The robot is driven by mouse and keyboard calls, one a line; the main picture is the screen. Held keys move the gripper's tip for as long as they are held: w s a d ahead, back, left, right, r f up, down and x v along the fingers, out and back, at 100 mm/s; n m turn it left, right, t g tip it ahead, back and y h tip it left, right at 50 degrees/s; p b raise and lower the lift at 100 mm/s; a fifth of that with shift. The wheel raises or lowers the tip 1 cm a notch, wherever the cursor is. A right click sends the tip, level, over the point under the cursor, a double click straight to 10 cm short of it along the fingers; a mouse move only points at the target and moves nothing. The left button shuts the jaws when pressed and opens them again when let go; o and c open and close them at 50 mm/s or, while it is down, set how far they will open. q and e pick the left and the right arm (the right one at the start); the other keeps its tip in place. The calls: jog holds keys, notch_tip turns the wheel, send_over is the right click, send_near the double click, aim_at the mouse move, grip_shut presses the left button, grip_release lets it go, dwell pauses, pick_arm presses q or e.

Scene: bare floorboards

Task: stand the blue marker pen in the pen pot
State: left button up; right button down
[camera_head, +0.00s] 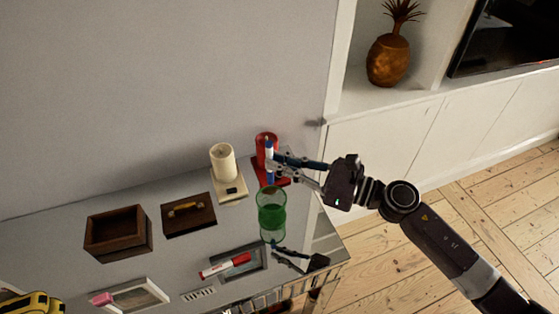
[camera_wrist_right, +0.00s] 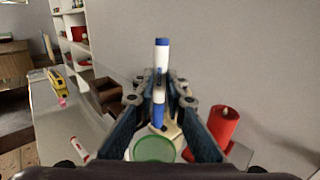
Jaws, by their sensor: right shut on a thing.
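The blue marker pen (camera_head: 269,148) is upright, with a white barrel and blue ends. My right gripper (camera_head: 272,162) is shut on it and holds it above the table. The pen also shows upright between the fingers in the right wrist view (camera_wrist_right: 161,58). The green pen pot (camera_head: 271,207) stands on the glossy table near its right end, below and in front of the gripper. In the right wrist view its round rim (camera_wrist_right: 153,148) shows just below the pen's lower end. The pen is apart from the pot. My left gripper is in neither view.
A red candle (camera_head: 262,138) on a red base stands close behind the pen. A cream candle (camera_head: 222,161) is left of it. The tabletop (camera_head: 60,255) is reflective.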

aim_at(273, 173)
jog(key=shift+f+b, duration=1.45)
jog(key=shift+f, duration=0.7)
notch_tip(273, 173, down, 7)
jog(key=b, duration=0.7)
jog(key=shift+f, duration=0.1)
jog(key=c, duration=1.9)
grip_release()
jog(key=v, duration=1.2)
jog(key=shift+w, duration=0.1)
